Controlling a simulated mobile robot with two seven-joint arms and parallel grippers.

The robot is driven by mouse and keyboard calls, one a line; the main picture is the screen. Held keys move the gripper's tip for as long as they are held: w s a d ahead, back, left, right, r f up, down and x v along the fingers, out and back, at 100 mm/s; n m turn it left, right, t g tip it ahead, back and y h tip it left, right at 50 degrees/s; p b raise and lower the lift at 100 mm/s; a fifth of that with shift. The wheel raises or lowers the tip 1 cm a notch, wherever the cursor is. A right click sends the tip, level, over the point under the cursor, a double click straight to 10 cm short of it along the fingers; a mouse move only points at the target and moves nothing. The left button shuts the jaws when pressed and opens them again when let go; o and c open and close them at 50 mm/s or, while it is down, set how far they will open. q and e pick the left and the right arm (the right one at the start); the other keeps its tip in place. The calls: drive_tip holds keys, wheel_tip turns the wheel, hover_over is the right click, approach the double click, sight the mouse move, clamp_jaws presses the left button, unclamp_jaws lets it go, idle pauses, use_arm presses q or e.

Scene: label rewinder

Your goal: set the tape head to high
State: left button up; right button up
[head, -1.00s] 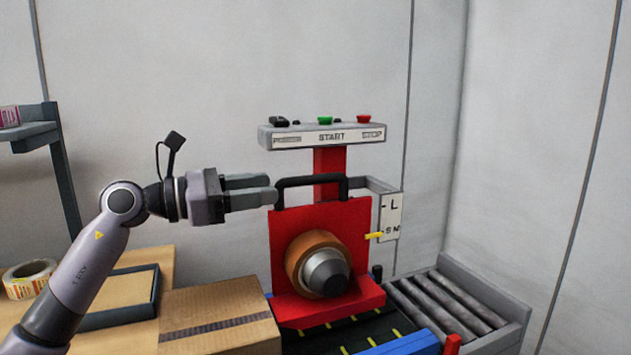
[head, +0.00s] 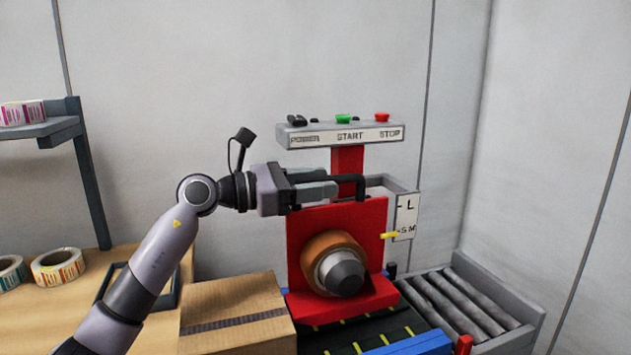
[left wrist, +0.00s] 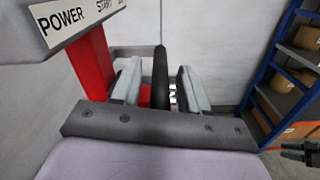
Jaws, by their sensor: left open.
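The red tape head (head: 376,215) carries a brown roll (head: 315,252) with a grey cone hub. A black handle (head: 361,188) stands on its top edge. Its yellow pointer (head: 389,235) is beside the lower S M marks of the white scale (head: 406,217), below the L mark. My left gripper (head: 334,186) is open at the handle, its fingers covering the handle's left part. In the left wrist view, the dark handle bar (left wrist: 160,75) shows between the two spread fingers, with a gap on each side.
The control box (head: 340,135) with POWER, START and STOP labels is just above my gripper. A cardboard box (head: 235,298) stands left of the machine, rollers (head: 470,296) right. A dark shape (left wrist: 302,152) at the left wrist view's right edge may be my right gripper; unclear.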

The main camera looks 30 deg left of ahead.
use_arm(q)
clamp_jaws()
wheel_tip(320, 180, up, 6)
drive_tip(key=p, duration=0.3)
drive_tip(key=shift+a+r, duration=0.1)
drive_tip(key=shift+r, duration=0.15)
unclamp_jaws()
drive_tip(key=shift+f, duration=0.15)
drive_tip(key=b+v, duration=0.3)
drive_tip(key=v, duration=0.4)
